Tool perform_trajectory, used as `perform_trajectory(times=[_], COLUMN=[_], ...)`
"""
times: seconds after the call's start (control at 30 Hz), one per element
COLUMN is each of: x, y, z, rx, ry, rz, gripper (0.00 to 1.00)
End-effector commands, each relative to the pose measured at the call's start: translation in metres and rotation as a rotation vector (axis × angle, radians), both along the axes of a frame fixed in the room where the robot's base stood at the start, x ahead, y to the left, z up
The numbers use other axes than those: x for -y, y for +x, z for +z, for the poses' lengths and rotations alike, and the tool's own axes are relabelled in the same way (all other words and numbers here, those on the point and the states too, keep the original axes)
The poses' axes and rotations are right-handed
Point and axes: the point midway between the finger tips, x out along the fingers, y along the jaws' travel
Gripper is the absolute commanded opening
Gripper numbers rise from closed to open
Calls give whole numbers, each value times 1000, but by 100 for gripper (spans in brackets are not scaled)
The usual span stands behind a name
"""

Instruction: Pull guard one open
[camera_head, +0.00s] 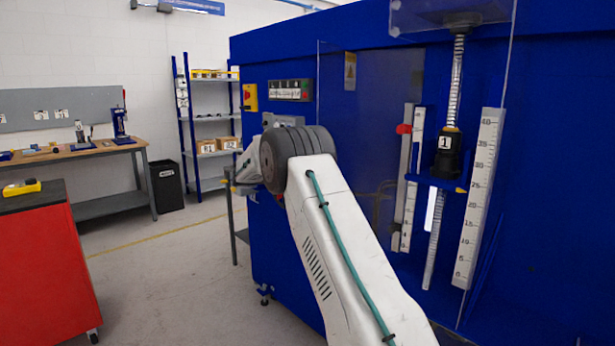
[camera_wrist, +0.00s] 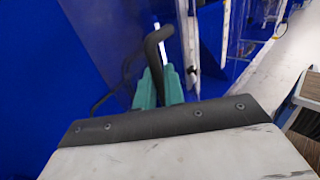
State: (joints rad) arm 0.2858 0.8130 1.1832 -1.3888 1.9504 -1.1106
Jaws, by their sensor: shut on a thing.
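Guard one looks like a clear panel (camera_head: 337,92) on the front of the blue machine, around the station marked 1 (camera_head: 446,142). Its thin edges are hard to make out, so I cannot tell how far it stands open. In the wrist view a dark bent handle (camera_wrist: 153,42) rises between the teal fingers of my gripper (camera_wrist: 159,84). My gripper is shut on this handle. In the head view my own arm hides the gripper and the handle.
The blue machine (camera_head: 275,210) fills the right side, with two white scales (camera_head: 478,200) and a threaded rod at the station. A red cabinet (camera_head: 45,260), a workbench (camera_head: 75,155) and a blue rack (camera_head: 210,115) stand left. The floor between (camera_head: 180,280) is clear.

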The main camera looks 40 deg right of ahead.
Motion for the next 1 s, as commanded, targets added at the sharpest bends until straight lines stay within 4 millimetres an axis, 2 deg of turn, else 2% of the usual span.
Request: perform_trajectory(times=[0.3,0.33,0.37,1.0], x=[0,0,-1,-12], y=[0,0,0,4], z=[0,0,0,0], rx=[-1,-1,-1,0], ry=[0,0,0,0], rz=[-1,-1,-1,-4], gripper=[0,13,15,15])
